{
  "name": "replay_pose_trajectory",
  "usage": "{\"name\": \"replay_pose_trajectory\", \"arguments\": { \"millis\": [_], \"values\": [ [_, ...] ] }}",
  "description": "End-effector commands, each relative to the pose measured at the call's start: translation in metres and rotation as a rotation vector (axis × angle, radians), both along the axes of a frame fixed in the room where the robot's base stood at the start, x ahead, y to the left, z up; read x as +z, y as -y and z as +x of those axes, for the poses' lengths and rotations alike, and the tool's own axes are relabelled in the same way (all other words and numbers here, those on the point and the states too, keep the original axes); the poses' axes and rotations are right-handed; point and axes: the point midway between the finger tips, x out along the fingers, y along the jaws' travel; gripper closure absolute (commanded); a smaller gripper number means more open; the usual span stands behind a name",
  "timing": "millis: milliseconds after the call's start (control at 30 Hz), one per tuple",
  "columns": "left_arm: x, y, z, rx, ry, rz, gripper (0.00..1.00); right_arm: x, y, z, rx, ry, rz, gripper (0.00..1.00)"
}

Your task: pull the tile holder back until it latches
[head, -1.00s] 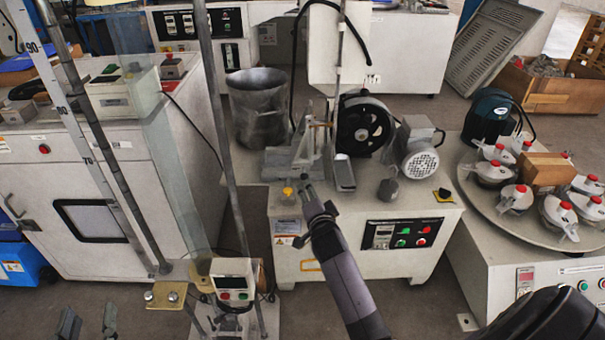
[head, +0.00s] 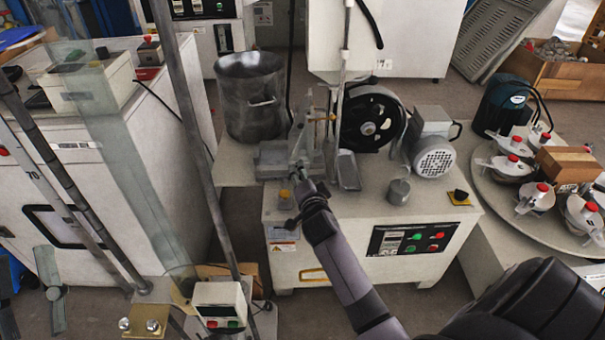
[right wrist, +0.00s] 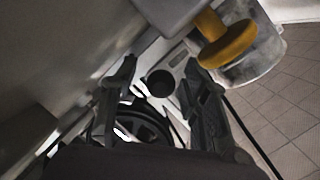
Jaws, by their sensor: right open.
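The tile holder (head: 301,150) appears to be the upright metal assembly on the white test machine, left of the black wheel (head: 370,122). My right gripper (head: 305,190) is in front of it, over the machine's front edge. In the right wrist view its fingers are open, with a round black knob (right wrist: 160,83) between them; I cannot tell whether they touch it. A yellow knob (right wrist: 225,40) is beside the right finger. My arm partly hides the holder's lower end in the head view. My left gripper (head: 28,292) is at the lower left, fingers apart and empty.
A steel bucket (head: 250,95) is behind left. A round table (head: 490,190) with several red-knobbed clamps is at the right.

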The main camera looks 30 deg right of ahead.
Motion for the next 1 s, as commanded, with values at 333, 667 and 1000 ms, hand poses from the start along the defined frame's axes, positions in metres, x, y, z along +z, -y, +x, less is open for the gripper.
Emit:
{"name": "replay_pose_trajectory", "arguments": {
  "millis": [333,667,1000],
  "values": [
    [0.0002,0.0000,-0.0001,0.000,0.001,0.000,0.60,0.0001,-0.0001,-0.0001,0.000,0.000,0.000,0.67],
    [0.0000,-0.0001,0.0002,0.001,-0.001,0.001,0.60,0.0001,-0.0002,0.0000,0.000,0.000,0.000,0.89],
    [-0.0001,-0.0001,0.0003,0.001,-0.001,0.001,0.60,0.0001,-0.0002,0.0000,0.000,0.000,0.000,1.00]
  ]
}}
